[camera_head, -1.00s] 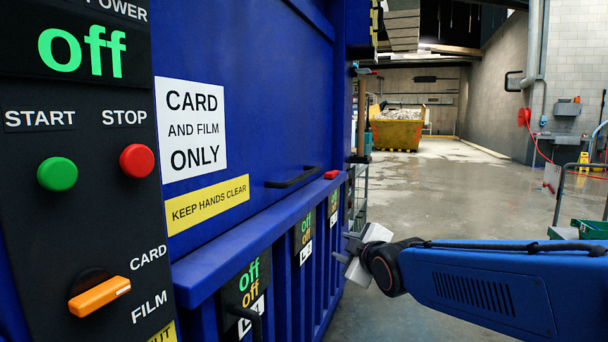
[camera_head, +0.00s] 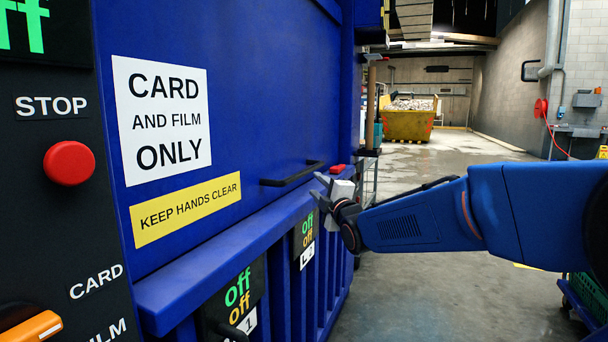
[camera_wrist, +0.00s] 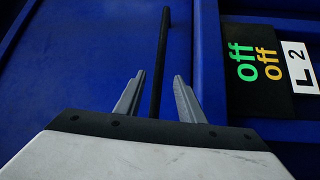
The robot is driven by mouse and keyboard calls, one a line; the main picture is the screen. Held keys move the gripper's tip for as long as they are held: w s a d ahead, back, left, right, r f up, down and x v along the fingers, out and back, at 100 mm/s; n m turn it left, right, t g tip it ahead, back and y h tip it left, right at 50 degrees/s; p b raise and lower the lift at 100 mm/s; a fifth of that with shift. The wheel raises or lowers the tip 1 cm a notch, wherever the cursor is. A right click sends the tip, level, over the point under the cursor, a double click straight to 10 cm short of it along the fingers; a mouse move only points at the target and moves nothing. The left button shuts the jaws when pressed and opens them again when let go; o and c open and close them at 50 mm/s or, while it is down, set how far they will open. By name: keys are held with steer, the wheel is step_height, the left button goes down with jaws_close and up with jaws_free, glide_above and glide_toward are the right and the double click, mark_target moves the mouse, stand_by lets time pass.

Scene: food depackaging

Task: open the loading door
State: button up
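The loading door (camera_head: 255,85) is a blue panel on the machine at the left, and it looks closed. Its black bar handle (camera_head: 292,174) runs along the lower part of the door. In the wrist view the handle (camera_wrist: 161,60) extends between and beyond the two fingers. My gripper (camera_head: 320,186) is at the right end of the handle in the head view. In the wrist view my gripper (camera_wrist: 156,95) is open, with a finger on each side of the bar and gaps between. Whether the bar lies fully at finger depth is unclear.
A blue ledge (camera_head: 230,250) juts out below the door. Under it, small panels read "off", one marked L 2 (camera_head: 305,235). A red button (camera_head: 70,163) and an orange switch (camera_head: 35,325) are at left. Open floor lies right; a yellow skip (camera_head: 410,122) stands far back.

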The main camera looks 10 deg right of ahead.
mark_target(305, 174)
steer(key=w, duration=0.4)
steer(key=w+a+r, duration=0.1)
steer(key=w, duration=0.6)
steer(key=shift+w+a+r, duration=0.35)
steer(key=shift+a, duration=0.05)
jaws_close()
